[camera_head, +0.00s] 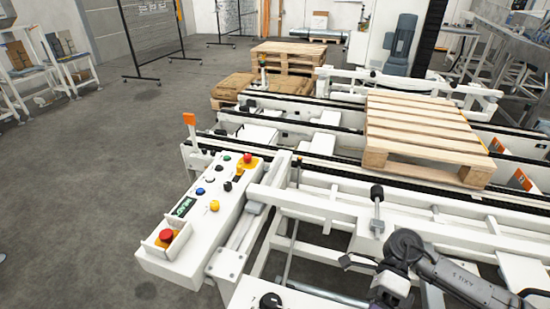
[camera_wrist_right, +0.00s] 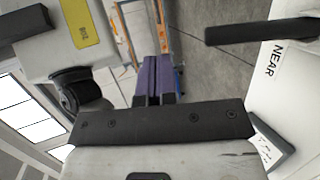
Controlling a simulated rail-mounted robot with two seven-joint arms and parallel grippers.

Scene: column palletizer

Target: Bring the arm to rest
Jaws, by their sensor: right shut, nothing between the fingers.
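My right arm (camera_head: 440,270) comes in from the lower right in the head view, bent over the front edge of the white conveyor frame. In the right wrist view, my right gripper (camera_wrist_right: 152,65) has its two purple-grey fingers together with nothing between them. It points into open space above the grey floor. My left arm and left gripper do not show in either view.
A white control box (camera_head: 205,205) with coloured buttons stands front left, close to the conveyor (camera_head: 330,185). A wooden pallet (camera_head: 420,130) lies on the conveyor. More pallets (camera_head: 285,58) are stacked behind. The floor (camera_head: 95,180) at left is clear.

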